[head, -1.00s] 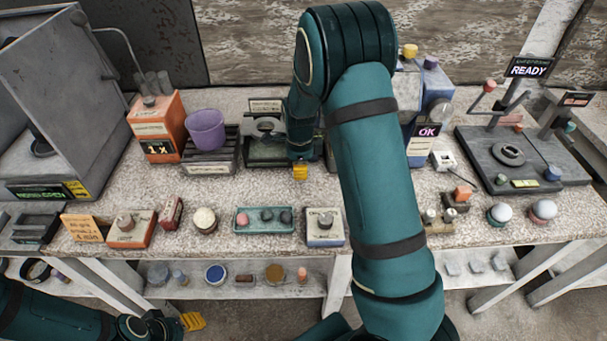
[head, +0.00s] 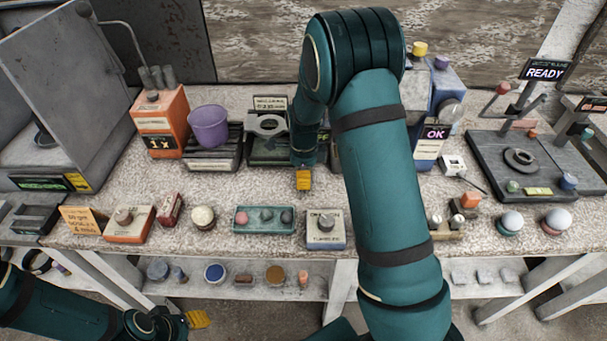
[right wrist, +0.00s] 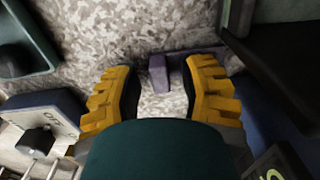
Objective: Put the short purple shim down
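In the right wrist view, a small purple block (right wrist: 158,75), which looks like the short purple shim, stands on the speckled table top between and just beyond my fingertips. A purple bar (right wrist: 205,54) runs right from beside it; I cannot tell whether the two are one piece. My right gripper (right wrist: 161,88) is open, its yellow fingers apart with a clear gap on each side of the block. In the head view my right gripper (head: 303,180) is low over the table, and the purple pieces are hidden there. My left gripper (head: 198,319) is at lower left; its opening is unclear.
A knobbed box (head: 326,230) stands in front of my right gripper, with a teal tray (head: 240,229) left of it. A dark green-grey fixture (head: 268,150) is behind. A purple cup (head: 209,126) stands on a slatted rack. Bare table lies left of the gripper.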

